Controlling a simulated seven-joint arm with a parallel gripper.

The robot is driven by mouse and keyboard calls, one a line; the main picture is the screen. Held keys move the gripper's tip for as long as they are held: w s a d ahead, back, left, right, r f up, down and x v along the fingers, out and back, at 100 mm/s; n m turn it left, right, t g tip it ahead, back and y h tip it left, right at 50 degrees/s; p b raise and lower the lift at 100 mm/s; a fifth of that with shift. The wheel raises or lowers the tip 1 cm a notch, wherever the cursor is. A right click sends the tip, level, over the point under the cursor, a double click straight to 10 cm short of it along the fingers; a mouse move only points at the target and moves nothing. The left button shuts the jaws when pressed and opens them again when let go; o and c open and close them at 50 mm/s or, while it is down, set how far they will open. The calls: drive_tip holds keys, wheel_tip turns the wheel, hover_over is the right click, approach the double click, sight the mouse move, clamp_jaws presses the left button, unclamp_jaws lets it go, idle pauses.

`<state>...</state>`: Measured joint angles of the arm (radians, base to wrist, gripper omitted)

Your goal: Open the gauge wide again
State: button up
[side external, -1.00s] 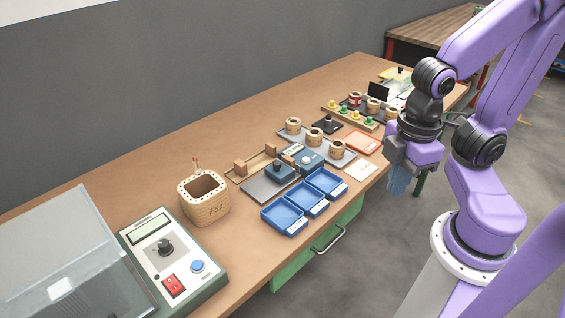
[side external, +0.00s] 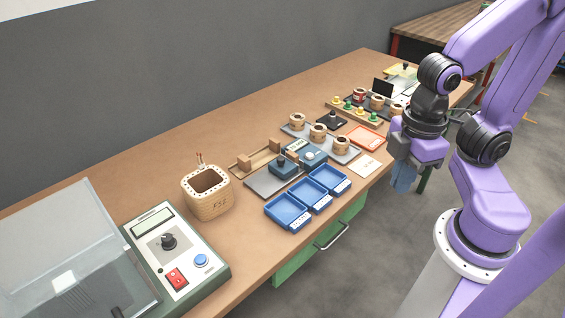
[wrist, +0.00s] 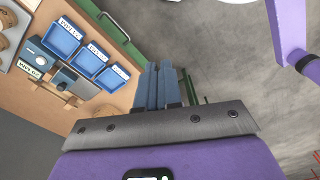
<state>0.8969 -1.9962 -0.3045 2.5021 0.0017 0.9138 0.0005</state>
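The item I take for the gauge is a wooden frame (side external: 257,160) with two upright wooden blocks, in the middle of the bench in the side view. Its left block (side external: 244,162) and right block (side external: 275,146) stand apart with a gap between them. My gripper (side external: 403,180) hangs off the bench's front right edge, well to the right of the gauge and clear of everything. In the wrist view its blue fingers (wrist: 159,86) lie side by side, shut, with nothing seen between them.
A blue meter (side external: 308,156) and a grey plate with a blue block (side external: 281,165) stand close to the gauge. Three blue trays (side external: 288,212) line the front edge. A woven basket (side external: 207,194) stands left; coils on a grey tray (side external: 347,155) sit right. Bench behind the gauge is clear.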

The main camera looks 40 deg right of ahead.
drive_tip(key=o, duration=0.5)
drive_tip(key=shift+w+a, duration=0.1)
drive_tip(key=shift+w, duration=0.05)
drive_tip(key=shift+o, duration=1.3)
drive_tip(key=w+a+r+m, duration=0.1)
drive_tip(key=w+a+m, duration=0.2)
drive_tip(key=w+m, duration=0.2)
drive_tip(key=w, duration=0.3)
drive_tip(key=shift+r, duration=0.15)
drive_tip(key=m, duration=1.7)
hover_over(281, 158)
wheel_tip(281, 158, down, 3)
wheel_tip(281, 158, down, 17)
drive_tip(key=shift+f, duration=0.2)
